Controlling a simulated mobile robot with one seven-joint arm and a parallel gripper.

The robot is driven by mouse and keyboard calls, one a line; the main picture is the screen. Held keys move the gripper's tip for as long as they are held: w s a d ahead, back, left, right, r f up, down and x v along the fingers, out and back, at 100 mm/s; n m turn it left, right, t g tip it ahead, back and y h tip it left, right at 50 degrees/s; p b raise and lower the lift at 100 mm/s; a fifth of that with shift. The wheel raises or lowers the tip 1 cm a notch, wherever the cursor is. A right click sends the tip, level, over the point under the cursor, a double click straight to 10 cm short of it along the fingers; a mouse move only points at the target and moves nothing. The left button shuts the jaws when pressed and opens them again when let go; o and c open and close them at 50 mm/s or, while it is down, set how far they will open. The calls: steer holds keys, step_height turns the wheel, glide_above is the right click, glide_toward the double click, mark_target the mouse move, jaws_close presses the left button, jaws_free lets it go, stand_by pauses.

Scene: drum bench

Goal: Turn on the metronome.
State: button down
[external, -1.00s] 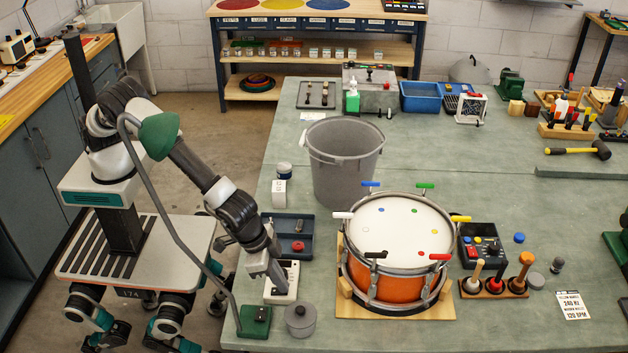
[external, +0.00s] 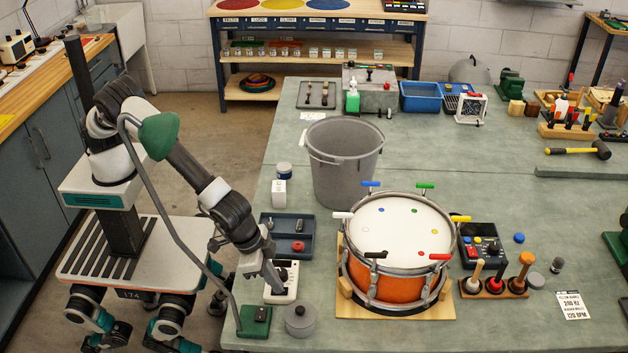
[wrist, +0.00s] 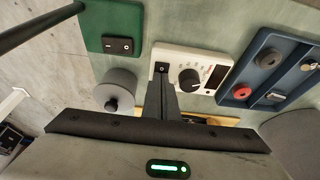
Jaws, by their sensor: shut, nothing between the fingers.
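The metronome is probably the white box (wrist: 192,68) with a large black knob, a dark display strip and a small black rocker switch (wrist: 161,68) at its left end in the wrist view. In the external view the white box (external: 291,271) sits near the bench's left edge. My gripper (wrist: 162,84) is shut and empty. Its fingertips are just beside the rocker switch, at the box's edge in the wrist view; I cannot tell whether they touch. In the external view my gripper (external: 279,290) reaches down over the box and hides part of it.
A green box (wrist: 115,28) with a black rocker switch and a grey lidded pot (external: 300,320) stand close by. A dark blue tray (external: 268,240) with a red knob lies behind. The orange drum (external: 385,285) stands to the right, the grey bin (external: 345,170) farther back.

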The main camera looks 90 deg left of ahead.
steer(key=p+v, duration=0.1)
steer(key=v, duration=0.1)
steer(key=w+p+v, duration=0.1)
steer(key=v, duration=0.1)
steer(key=shift+s+r+p, duration=0.15)
steer(key=shift+r+p, duration=0.15)
steer(key=shift+r, duration=0.2)
steer(key=v, duration=0.9)
steer(key=shift+s+b, duration=0.2)
steer(key=shift+b, duration=0.15)
steer(key=b, duration=0.2)
steer(key=w+b, duration=0.1)
steer(key=b, duration=0.1)
steer(key=shift+w+r, duration=0.25)
steer(key=shift+w, duration=0.05)
steer(key=x, duration=1.4)
steer(key=shift+s+f+b, duration=0.1)
steer(key=shift+s+b, duration=0.2)
steer(key=shift+s, duration=0.05)
